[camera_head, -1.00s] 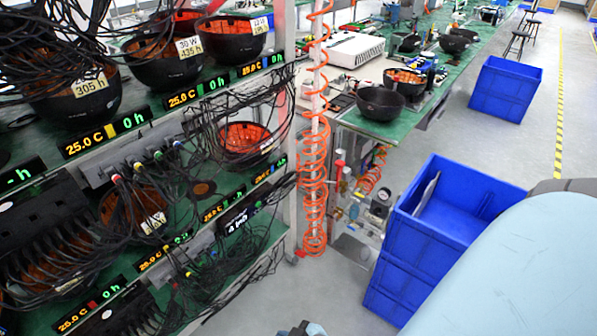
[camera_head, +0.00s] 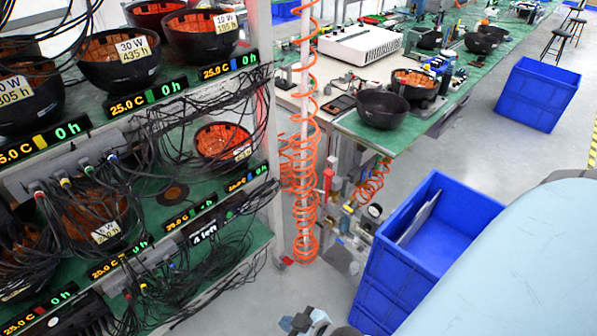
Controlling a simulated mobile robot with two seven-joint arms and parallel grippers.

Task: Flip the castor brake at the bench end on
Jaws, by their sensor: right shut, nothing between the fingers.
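A small red pedal (camera_head: 286,260) shows low on the foot of the rack's end post, close to the floor, beside the bottom of the orange coiled hose. It looks like the castor brake; the wheel is mostly hidden, and I cannot tell the pedal's position. My right gripper (camera_head: 289,323) is at the bottom edge of the head view, shut and empty. In the picture it is below the pedal and apart from it. My left gripper is not in view.
The rack (camera_head: 262,150) with bowls and hanging black cables fills the left. The orange coiled hose (camera_head: 305,200) hangs beside its end post. Blue crates (camera_head: 400,265) stand to the right. Grey floor (camera_head: 325,285) is open between rack and crates.

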